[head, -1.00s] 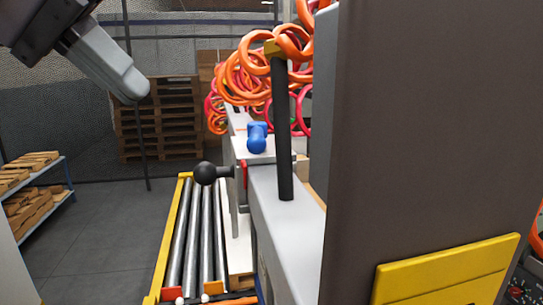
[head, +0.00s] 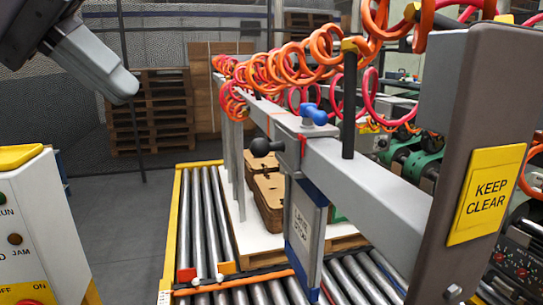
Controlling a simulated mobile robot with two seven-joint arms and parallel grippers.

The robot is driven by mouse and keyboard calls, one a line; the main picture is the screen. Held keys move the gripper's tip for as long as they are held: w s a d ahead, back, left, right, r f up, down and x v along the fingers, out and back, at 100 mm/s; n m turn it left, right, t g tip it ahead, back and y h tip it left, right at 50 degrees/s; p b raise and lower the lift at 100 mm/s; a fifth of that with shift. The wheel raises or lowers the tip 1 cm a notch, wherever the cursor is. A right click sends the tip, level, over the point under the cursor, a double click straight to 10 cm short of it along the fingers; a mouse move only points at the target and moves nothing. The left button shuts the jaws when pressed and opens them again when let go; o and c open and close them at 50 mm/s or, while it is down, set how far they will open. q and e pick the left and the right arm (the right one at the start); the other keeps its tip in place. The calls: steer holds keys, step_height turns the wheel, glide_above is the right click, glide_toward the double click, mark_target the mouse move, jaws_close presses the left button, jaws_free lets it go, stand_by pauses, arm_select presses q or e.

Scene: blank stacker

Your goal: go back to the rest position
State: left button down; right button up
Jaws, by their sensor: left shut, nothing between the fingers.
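My left gripper (head: 128,92) shows at the upper left, with grey fingers pointing down and to the right. Its fingers are together and hold nothing. It hangs in the air, apart from the machine. My right gripper is not in the picture.
A grey machine beam (head: 370,195) with a black ball knob (head: 260,147) and a blue handle (head: 314,114) crosses the middle. Below it is a roller conveyor (head: 202,220). A yellow "KEEP CLEAR" sign (head: 486,195) is at right, a control box (head: 40,225) at left. Open floor (head: 115,215) lies between.

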arm_select(q)
steer(key=d+f+n+g+h, duration=0.7)
steer(key=d+f+g+h, duration=0.15)
steer(key=d, duration=0.25)
steer(key=w+a+f+m+t+y+p, duration=0.15)
steer(key=w+a+f+m+t, duration=0.3)
steer(key=f+m+t, duration=0.8)
steer(key=w+a+f+m+t+y, duration=0.2)
steer(key=w+a+f+m+t, duration=0.25)
steer(key=f+m+t, duration=0.85)
steer(key=s+a+f+n+g+y, duration=0.2)
steer(key=s+f+n, duration=0.3)
steer(key=f, duration=0.4)
steer(key=s+a+f+n+g+y, duration=0.2)
steer(key=s+f+n+g+y, duration=0.2)
steer(key=f, duration=0.5)
steer(key=s+a+f+n+g+y, duration=0.2)
steer(key=s+f+n+g, duration=0.3)
steer(key=s+f+n, duration=0.3)
step_height(320, 180, down, 2)
steer(key=shift+s+y, duration=0.7)
steer(key=shift+y, duration=0.1)
